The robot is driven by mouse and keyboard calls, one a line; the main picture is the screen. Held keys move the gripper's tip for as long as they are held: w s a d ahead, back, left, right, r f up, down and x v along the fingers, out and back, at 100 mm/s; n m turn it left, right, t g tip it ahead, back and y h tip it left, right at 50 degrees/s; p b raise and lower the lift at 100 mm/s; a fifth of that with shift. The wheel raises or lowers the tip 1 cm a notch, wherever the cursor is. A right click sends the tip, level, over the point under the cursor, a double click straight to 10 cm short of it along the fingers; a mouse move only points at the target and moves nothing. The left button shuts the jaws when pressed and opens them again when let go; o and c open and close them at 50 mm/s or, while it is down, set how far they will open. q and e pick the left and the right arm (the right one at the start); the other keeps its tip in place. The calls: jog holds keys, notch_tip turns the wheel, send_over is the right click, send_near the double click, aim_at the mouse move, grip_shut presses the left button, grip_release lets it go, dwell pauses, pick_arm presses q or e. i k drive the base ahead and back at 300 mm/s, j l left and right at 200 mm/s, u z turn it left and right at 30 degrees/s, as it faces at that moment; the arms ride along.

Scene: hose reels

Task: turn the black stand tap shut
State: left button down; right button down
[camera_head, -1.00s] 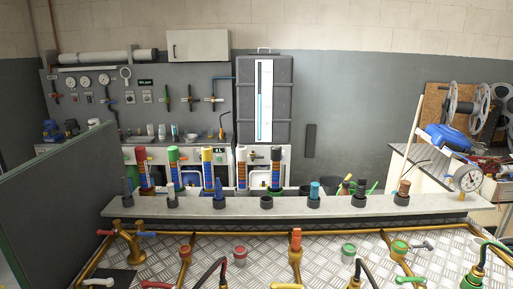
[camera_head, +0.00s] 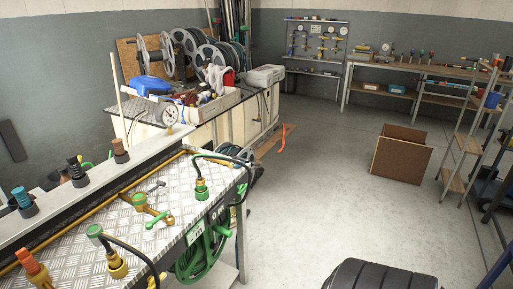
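Neither of my grippers is in view. A green-capped brass fitting with a black hose (camera_head: 117,266) is nearer to me, and another green fitting (camera_head: 201,188) stands near the bench's right end.
A green hose (camera_head: 197,258) hangs below the bench edge. An open cardboard box (camera_head: 401,153) stands on the floor. Shelving (camera_head: 470,140) is at right. The grey floor between is clear.

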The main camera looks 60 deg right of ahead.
aim_at(246, 160)
jog(key=z, duration=1.6)
jog(key=i+l, duration=0.1)
